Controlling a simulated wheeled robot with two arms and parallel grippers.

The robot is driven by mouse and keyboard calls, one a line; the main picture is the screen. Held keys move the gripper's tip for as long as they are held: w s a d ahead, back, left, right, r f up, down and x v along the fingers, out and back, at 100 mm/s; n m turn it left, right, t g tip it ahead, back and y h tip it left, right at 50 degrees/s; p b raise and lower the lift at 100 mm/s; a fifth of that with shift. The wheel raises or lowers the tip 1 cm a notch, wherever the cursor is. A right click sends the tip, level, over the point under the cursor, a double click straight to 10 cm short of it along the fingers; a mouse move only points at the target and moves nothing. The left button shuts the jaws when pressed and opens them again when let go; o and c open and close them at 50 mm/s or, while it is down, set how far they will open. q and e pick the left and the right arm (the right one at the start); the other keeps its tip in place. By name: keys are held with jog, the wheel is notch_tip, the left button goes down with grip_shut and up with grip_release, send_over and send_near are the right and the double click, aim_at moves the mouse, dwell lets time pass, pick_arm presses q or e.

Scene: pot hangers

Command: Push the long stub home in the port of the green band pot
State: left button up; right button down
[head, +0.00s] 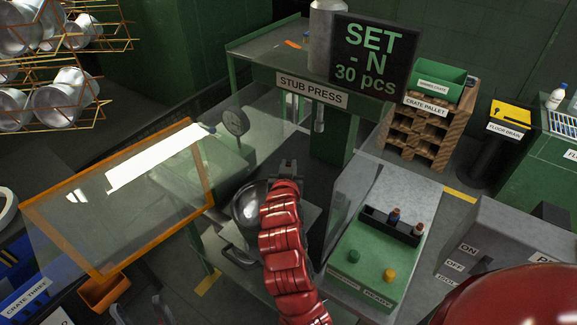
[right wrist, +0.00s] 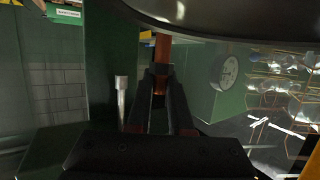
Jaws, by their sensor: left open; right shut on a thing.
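A dark metal pot (head: 246,207) sits at the stub press in the head view, partly behind my red right arm. Its dark underside or rim (right wrist: 240,18) fills the top of the right wrist view. My right gripper (head: 287,168) is at the pot's far side. In the right wrist view, my right gripper (right wrist: 161,72) is shut on an orange-brown stub (right wrist: 162,48), whose upper end meets or passes behind the pot's edge. The port and any green band cannot be made out.
The stub press (head: 312,92) stands behind the pot, with a clear guard panel (head: 350,190) at right. A green button box (head: 362,262) stands right of my arm. An orange-framed clear panel (head: 125,200) is at left. A round gauge (head: 235,122) is behind.

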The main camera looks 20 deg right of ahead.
jog(key=c, duration=0.7)
grip_release()
jog(key=shift+c, duration=0.2)
jog(key=shift+f, duration=0.1)
jog(key=p+v, duration=1.1)
jog(key=v, duration=0.6)
jog(key=shift+s+p, duration=0.2)
jog(key=shift+p, duration=0.15)
jog(key=shift+a, duration=0.1)
